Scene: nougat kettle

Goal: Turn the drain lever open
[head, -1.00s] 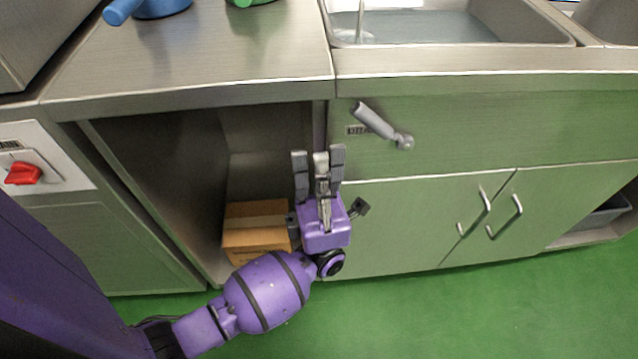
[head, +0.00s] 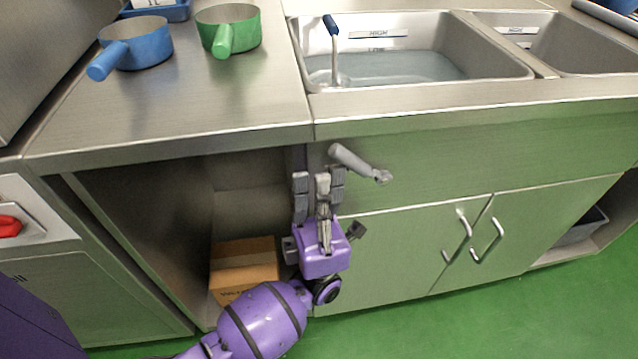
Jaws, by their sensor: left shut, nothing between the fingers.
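The grey drain lever (head: 358,163) is on the green front panel below the sink. It slants down to the right and ends in a rounded knob. My left gripper (head: 320,178) is just below and left of the lever, in front of the cabinet edge, with its fingers pointing up. It is shut and empty. I see no clear contact with the lever. The sink basin (head: 513,71) above holds water, and a pipe with a blue top (head: 334,55) stands in it. My right gripper is not in view.
A blue pan (head: 140,49) and a green pan (head: 228,25) stand on the steel counter (head: 190,110). A cardboard box (head: 243,265) sits in the open cabinet bay. Cabinet doors with handles (head: 487,243) are at right. A red knob (head: 9,226) is at far left.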

